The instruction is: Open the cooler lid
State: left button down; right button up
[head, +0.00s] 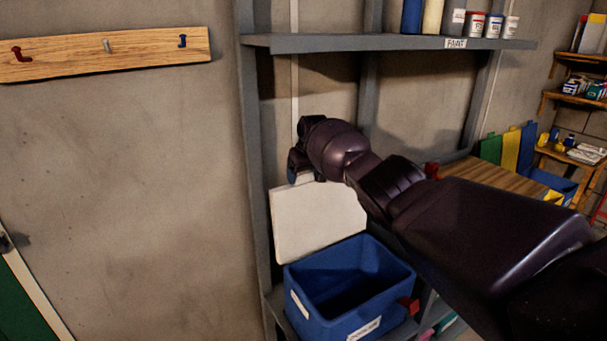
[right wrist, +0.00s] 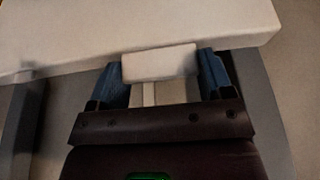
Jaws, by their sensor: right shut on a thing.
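The blue cooler (head: 345,312) stands on a low shelf of the grey rack, with its empty-looking inside showing. Its white lid (head: 312,226) stands up steeply at the back of the cooler. My right gripper (head: 304,172) is at the top edge of the lid, partly hidden by its own wrist. In the right wrist view, its two blue fingers (right wrist: 166,75) are shut on a white lid tab (right wrist: 160,63), one finger on each side. The lid's broad white panel (right wrist: 120,22) fills the top of that view. My left gripper is not in view.
A grey shelf (head: 390,43) marked PAINT, with several cans, runs above my right arm. A grey rack post (head: 254,150) stands left of the cooler. A wooden hook board (head: 105,56) hangs on the left wall. A wooden top (head: 500,186) lies behind my arm.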

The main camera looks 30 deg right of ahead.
jog(key=shift+w+f, duration=0.1)
jog(key=shift+w, duration=0.15)
jog(key=o, duration=1.3)
jog(key=shift+p+v, duration=0.5)
jog(key=shift+v, duration=0.3)
jog(key=p+v, duration=0.1)
jog(key=v, duration=0.8)
